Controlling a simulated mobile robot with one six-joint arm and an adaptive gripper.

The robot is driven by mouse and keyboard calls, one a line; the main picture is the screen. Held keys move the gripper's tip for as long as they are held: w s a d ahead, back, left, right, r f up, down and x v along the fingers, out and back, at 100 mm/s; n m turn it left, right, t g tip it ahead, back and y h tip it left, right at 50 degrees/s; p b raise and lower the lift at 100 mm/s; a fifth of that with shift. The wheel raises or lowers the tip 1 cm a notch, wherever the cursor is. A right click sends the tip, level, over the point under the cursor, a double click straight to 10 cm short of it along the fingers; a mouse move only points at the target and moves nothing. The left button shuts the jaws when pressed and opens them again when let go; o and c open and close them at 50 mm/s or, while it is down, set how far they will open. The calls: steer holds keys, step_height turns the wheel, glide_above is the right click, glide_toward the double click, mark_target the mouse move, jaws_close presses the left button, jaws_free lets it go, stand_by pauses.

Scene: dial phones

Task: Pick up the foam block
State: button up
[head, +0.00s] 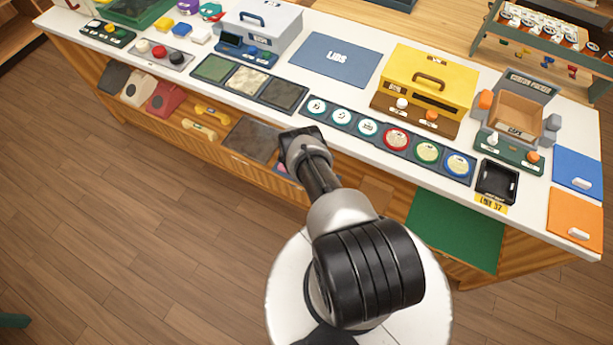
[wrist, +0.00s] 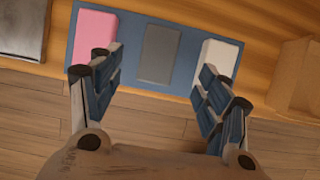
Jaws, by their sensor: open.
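In the wrist view a blue mat or tray (wrist: 137,45) holds three blocks: a pink one (wrist: 95,31), a flat grey one (wrist: 160,54) and a white one (wrist: 216,61). I cannot tell which of them is the foam block. My gripper (wrist: 160,78) is open and empty, its fingers apart in front of the mat, the left near the pink block and the right overlapping the white one in the picture. In the head view my gripper (head: 299,138) hides most of this spot; only a bit of pink (head: 283,169) shows.
A dark slab (wrist: 22,27) lies left of the mat and a tan box (wrist: 295,76) stands right. Above runs the white counter (head: 330,92) with a yellow box (head: 430,70), a blue LIDS mat (head: 320,60) and a row of dials (head: 368,127).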

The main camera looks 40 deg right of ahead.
steer(key=shift+b+x, duration=1.1)
steer(key=shift+x, duration=0.4)
steer(key=b+x, duration=0.5)
steer(key=shift+s+a+f, duration=0.1)
steer(key=shift+a+f, duration=0.1)
steer(key=shift+a, duration=0.15)
steer(key=c, duration=0.9)
